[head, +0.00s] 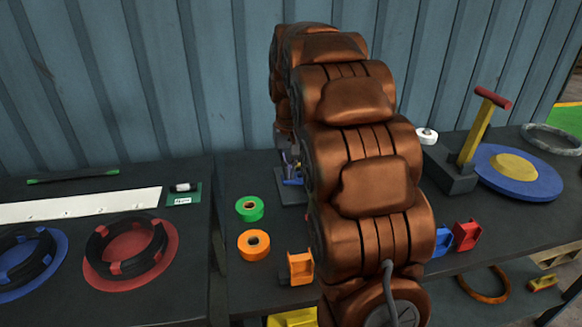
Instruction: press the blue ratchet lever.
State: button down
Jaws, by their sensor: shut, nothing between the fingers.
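A small blue part (293,181), which looks like the blue ratchet lever, shows just left of my arm on a dark base plate (287,198). Most of the mechanism around it is hidden behind my arm. My gripper (288,163) points down at the far end of my arm, just above the blue part, and only a sliver of it shows. It is shut, with nothing seen held. I cannot tell whether it touches the blue part.
Green tape (249,209), orange tape (254,245) and an orange bracket (299,268) lie on the near table. Blue and red brackets (466,236) lie right of my arm. A yellow lever with a red grip (478,128) stands beside a blue disc (517,180). A corrugated wall (130,80) closes the back.

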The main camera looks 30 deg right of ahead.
dwell(0.4)
notch_tip(320, 180, up, 5)
jog(key=shift+d+f+p, duration=0.1)
jog(key=shift+f+p, duration=0.1)
jog(key=shift+p, duration=0.65)
notch_tip(320, 180, up, 9)
jog(key=shift+s+d+r, duration=0.15)
jog(key=shift+d+r, duration=0.05)
jog(key=shift+d, duration=0.1)
dwell(0.7)
jog(key=s+a+f+n+g+p, duration=0.1)
jog(key=s+a+f+n+p, duration=0.2)
jog(key=s+a, duration=1)
jog(key=s+a+f+p, duration=0.1)
jog(key=s+a+f, duration=0.2)
jog(key=s, duration=0.6)
jog(key=s+a+f+n+g+p, duration=0.1)
jog(key=s+a+f+p, duration=0.1)
jog(key=s+f, duration=0.4)
jog(key=shift+s+a+n, duration=0.3)
jog(key=shift+s+a, duration=0.4)
jog(key=shift+s, duration=0.9)
